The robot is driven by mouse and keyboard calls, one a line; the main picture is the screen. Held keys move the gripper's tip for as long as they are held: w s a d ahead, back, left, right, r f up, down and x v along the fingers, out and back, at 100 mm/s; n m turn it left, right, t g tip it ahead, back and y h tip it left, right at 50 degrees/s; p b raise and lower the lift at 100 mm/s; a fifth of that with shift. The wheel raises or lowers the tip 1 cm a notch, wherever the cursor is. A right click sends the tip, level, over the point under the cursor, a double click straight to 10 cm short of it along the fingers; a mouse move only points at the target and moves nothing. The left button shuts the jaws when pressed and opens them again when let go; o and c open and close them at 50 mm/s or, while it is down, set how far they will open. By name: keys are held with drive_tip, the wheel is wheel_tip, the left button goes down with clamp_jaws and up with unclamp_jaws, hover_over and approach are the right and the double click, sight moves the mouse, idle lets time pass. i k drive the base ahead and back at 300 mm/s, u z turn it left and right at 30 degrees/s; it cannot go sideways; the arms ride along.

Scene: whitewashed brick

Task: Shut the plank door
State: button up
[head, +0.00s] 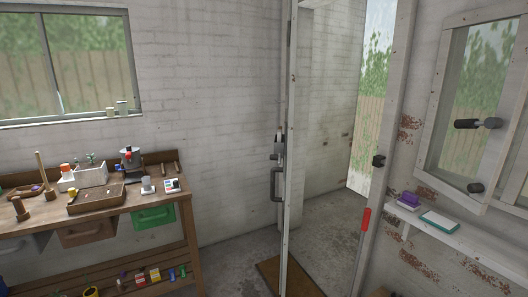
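The plank door (289,230) stands open and is seen nearly edge-on, as a tall narrow pale strip in the middle of the head view. A dark pull handle (275,185) and a grey latch (279,147) stick out from its left side. To its right the doorway is open, with a pale door frame post (396,85) on its far right. A small black catch (379,160) sits on that post. Most of the door's face is hidden by the angle. My gripper is not in view.
A wooden workbench (188,192) with tools, trays and bins stands at the left under a window. A brown mat (268,272) lies at the door's foot. A red-handled item (365,220) stands by the post. A shelf (455,238) and hinged window (475,100) are at right.

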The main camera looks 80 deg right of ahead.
sight(282, 152)
drive_tip(key=i, duration=0.75)
drive_tip(key=z, duration=4.9)
drive_tip(key=i, duration=1.4)
drive_tip(key=u, duration=3)
drive_tip(key=i, duration=0.35)
drive_tip(key=u, duration=0.05)
